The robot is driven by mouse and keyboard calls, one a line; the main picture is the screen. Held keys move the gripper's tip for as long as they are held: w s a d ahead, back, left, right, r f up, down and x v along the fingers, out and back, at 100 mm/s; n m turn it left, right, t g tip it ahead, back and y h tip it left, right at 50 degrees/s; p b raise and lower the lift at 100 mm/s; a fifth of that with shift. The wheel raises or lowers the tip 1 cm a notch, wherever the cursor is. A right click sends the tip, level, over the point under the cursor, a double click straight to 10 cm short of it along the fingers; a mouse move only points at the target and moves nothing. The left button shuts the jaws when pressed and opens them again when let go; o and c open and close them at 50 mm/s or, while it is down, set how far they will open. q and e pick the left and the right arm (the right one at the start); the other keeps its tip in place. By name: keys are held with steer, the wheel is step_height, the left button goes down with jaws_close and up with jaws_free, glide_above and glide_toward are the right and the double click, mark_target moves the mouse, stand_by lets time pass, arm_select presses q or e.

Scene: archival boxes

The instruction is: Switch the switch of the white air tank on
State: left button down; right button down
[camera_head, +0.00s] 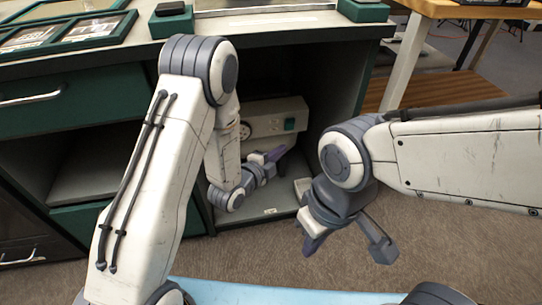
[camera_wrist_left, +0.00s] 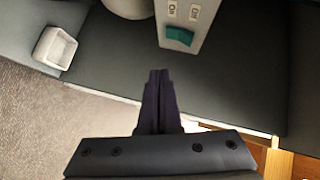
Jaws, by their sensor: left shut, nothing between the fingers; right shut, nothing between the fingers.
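The white air tank (camera_head: 262,115) stands inside the open cabinet bay, partly hidden behind my left arm. Its green switch (camera_head: 289,124) is on the right part of its front. In the left wrist view the tank's white front (camera_wrist_left: 196,17) is at the top, with the green switch (camera_wrist_left: 179,35) at its edge beside two small printed labels. My left gripper (camera_head: 276,153) is shut and empty, just below and in front of the switch, apart from it. Its closed fingertips (camera_wrist_left: 159,74) point toward the tank. My right gripper (camera_head: 311,242) is shut and empty, outside the cabinet.
A small white open box (camera_wrist_left: 55,47) lies on the cabinet floor near its front edge. The bay's side wall (camera_head: 339,88) stands right of the tank. Green trays (camera_head: 98,30) rest on the counter above. A wooden table (camera_head: 455,12) is at the right.

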arm_select(q)
steer(key=shift+f+p+v, duration=0.2)
steer(key=shift+f+v, duration=0.05)
steer(key=shift+v, duration=0.75)
steer(key=shift+f+p+v, duration=0.15)
steer(key=shift+f+v, duration=0.1)
steer(key=shift+v, duration=0.8)
steer(key=shift+s+d, duration=0.1)
steer(key=s+d+r+n+g+y+p, duration=0.35)
steer(key=s+r+n+g+p, duration=0.3)
steer(key=r, duration=0.45)
steer(key=s+a+r+n+g+y+p, duration=0.1)
steer(key=s+a+r+n+g+p, duration=0.2)
steer(key=s+r, duration=0.6)
steer(key=s+a+r+n+g+y+p, duration=0.1)
steer(key=s+r+n+g+y+p, duration=0.25)
steer(key=s, duration=0.95)
step_height(320, 180, up, 38)
steer(key=h+p, duration=0.1)
steer(key=p, duration=3.5)
steer(key=shift+n+h+p, duration=0.3)
steer(key=shift+n+p, duration=0.1)
steer(key=shift+w+r, duration=0.1)
steer(key=shift+a, duration=0.15)
